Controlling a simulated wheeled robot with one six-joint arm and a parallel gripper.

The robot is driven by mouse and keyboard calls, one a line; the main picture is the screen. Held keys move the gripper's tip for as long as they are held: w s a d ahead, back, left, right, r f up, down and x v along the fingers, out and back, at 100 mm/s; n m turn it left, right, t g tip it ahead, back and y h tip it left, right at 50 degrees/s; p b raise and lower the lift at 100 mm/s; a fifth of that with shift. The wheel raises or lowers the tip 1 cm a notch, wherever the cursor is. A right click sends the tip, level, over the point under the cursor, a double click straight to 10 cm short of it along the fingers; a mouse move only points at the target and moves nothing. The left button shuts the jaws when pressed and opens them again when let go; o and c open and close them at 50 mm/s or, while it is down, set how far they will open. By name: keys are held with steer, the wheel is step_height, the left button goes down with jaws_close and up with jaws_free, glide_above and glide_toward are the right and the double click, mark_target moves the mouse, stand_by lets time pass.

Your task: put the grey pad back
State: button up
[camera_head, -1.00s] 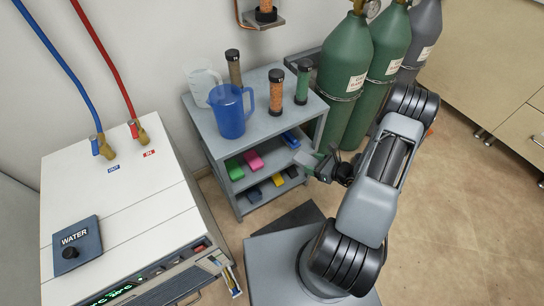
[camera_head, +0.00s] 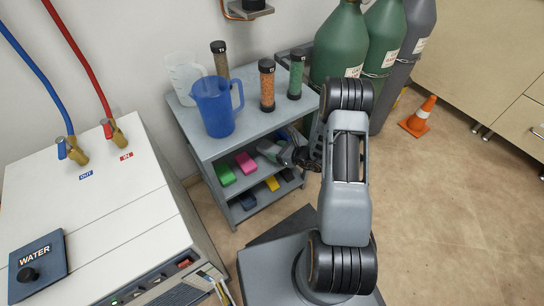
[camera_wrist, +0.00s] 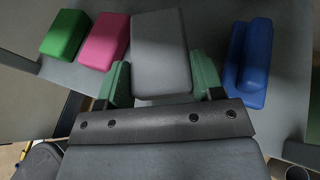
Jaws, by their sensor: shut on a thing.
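The grey pad (camera_wrist: 161,50) is between the two green fingertips of my gripper (camera_wrist: 161,86), which is shut on it. In the wrist view it is over the shelf, right of the pink pad and left of the blue ones. I cannot tell whether it touches the shelf. In the head view my gripper (camera_head: 284,153) reaches into the cart's upper shelf from the right, and the grey pad (camera_head: 266,149) shows at its tip.
A green pad (camera_wrist: 64,36), a pink pad (camera_wrist: 104,42) and blue pads (camera_wrist: 250,62) lie on the shelf. Above, the cart top (camera_head: 205,146) bears a blue pitcher (camera_head: 214,107) and filter columns. Gas cylinders (camera_head: 340,48) stand behind my arm.

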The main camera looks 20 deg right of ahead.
steer(key=shift+w+a, duration=0.7)
steer(key=shift+w, duration=0.15)
steer(key=shift+f+b, duration=1.1)
steer(key=shift+f, duration=0.65)
steer(key=shift+f+b, duration=0.3)
steer(key=o, duration=0.9)
steer(key=shift+r, duration=0.1)
